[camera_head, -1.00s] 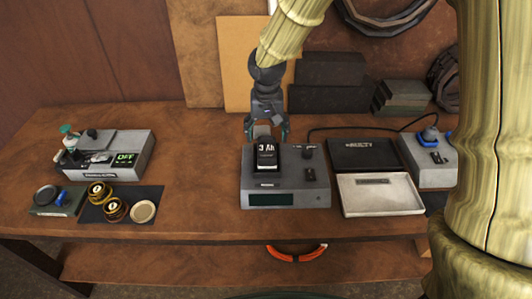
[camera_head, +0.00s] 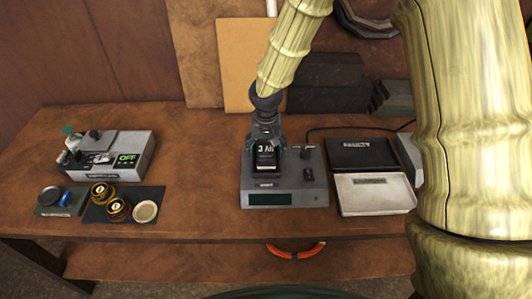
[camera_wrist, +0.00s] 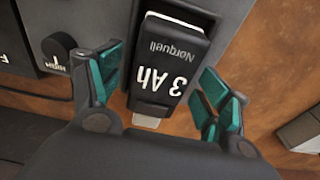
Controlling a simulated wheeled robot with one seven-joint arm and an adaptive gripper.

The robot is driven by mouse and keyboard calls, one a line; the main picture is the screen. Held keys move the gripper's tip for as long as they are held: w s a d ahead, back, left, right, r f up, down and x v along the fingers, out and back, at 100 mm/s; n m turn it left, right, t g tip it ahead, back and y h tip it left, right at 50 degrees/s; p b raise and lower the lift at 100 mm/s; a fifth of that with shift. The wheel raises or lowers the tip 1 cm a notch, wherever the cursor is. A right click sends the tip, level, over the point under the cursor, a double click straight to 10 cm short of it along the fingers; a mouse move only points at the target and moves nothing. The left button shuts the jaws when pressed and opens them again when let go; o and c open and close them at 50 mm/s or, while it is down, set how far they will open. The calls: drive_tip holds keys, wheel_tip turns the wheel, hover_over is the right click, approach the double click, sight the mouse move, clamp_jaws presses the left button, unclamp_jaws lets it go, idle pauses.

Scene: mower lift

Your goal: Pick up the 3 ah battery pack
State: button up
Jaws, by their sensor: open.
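The 3 Ah battery pack (camera_head: 266,157) is black with a white "3 Ah" label and stands on the grey charger-like unit (camera_head: 284,199) in the middle of the bench. In the wrist view the battery pack (camera_wrist: 168,62) shows its label upside down. My gripper (camera_head: 266,141) is just behind and above the pack in the head view. In the wrist view my gripper (camera_wrist: 160,88) is open, with one teal-padded finger on each side of the pack. A gap shows between the pack and the right finger; the left finger is very close, and I cannot tell whether it touches.
A grey device with a green "OFF" display (camera_head: 126,159) stands at the left. Gold round weights (camera_head: 118,209) lie on a dark mat (camera_head: 152,193). A black tray (camera_head: 363,155) and a pale tray (camera_head: 374,194) are right of the unit. Bare bench lies left of the unit.

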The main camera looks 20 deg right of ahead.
drive_tip(key=c, duration=1.6)
drive_tip(key=shift+o, duration=0.2)
